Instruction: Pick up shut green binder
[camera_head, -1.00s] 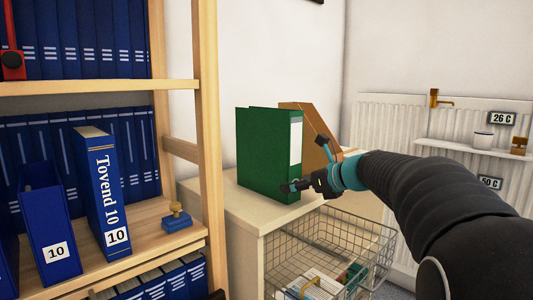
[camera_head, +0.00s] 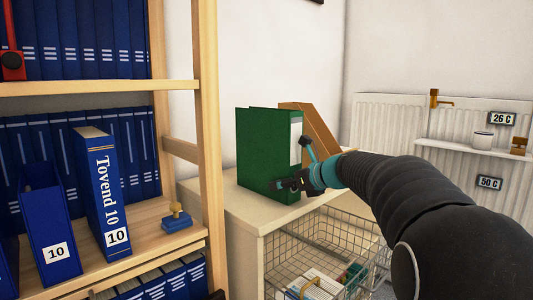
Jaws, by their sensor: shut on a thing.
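The green binder (camera_head: 262,150) stands upright and shut on the white cabinet top (camera_head: 232,199), with a pale label on its spine. My gripper (camera_head: 283,185) is at the lower right part of the binder, near the foot of its spine. It is shut on the binder, though the fingertips are small and dark against the green. My arm reaches in from the right.
A brown file holder (camera_head: 318,128) stands right behind the binder. A wire basket (camera_head: 325,250) with items in it is below my gripper. A wooden shelf post (camera_head: 207,140) and blue binders (camera_head: 102,190) are on the left. A radiator (camera_head: 393,130) is at the right.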

